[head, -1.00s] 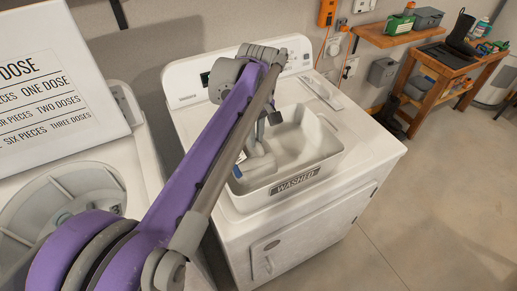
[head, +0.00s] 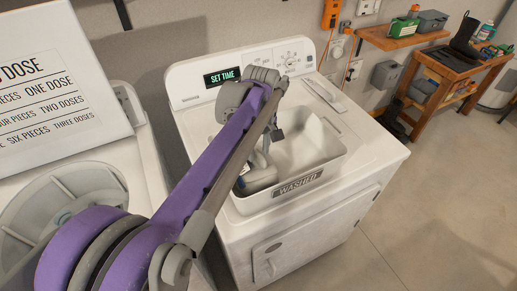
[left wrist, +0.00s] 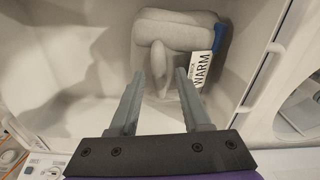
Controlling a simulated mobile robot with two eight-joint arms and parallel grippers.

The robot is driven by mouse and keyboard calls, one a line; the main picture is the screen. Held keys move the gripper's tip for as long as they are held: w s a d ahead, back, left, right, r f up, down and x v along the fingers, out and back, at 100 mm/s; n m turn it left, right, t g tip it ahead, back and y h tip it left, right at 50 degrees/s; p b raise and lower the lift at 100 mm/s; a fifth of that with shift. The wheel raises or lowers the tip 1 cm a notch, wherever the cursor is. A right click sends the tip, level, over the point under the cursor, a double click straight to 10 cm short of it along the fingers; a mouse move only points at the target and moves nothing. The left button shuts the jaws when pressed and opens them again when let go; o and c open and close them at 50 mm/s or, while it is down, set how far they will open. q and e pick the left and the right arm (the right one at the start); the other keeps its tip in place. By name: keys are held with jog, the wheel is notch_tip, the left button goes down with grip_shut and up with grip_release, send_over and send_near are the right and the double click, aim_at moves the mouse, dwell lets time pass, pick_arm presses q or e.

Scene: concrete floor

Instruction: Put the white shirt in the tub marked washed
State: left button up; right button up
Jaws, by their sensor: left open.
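The white tub marked WASHED (head: 330,163) stands on top of the white machine. The shirt (head: 262,180), a pale grey-white soft bundle, lies inside it at the left end, partly hidden by my arm. In the left wrist view the bundle (left wrist: 180,30) rests against the tub wall, with a WARM tag and a blue piece at its right side. My left gripper (left wrist: 170,75) is open above the tub, its fingers apart over the near part of the bundle. Whether they touch it cannot be told. My right gripper is not in view.
The control panel (head: 270,66) rises behind the tub. A wooden bench (head: 455,75) stands at the far right. The floor at right is clear.

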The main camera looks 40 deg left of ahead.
pick_arm(q)
jog(key=shift+r, duration=0.1)
notch_tip(320, 180, up, 12)
jog(key=shift+d+p, duration=0.2)
jog(key=shift+p, duration=0.2)
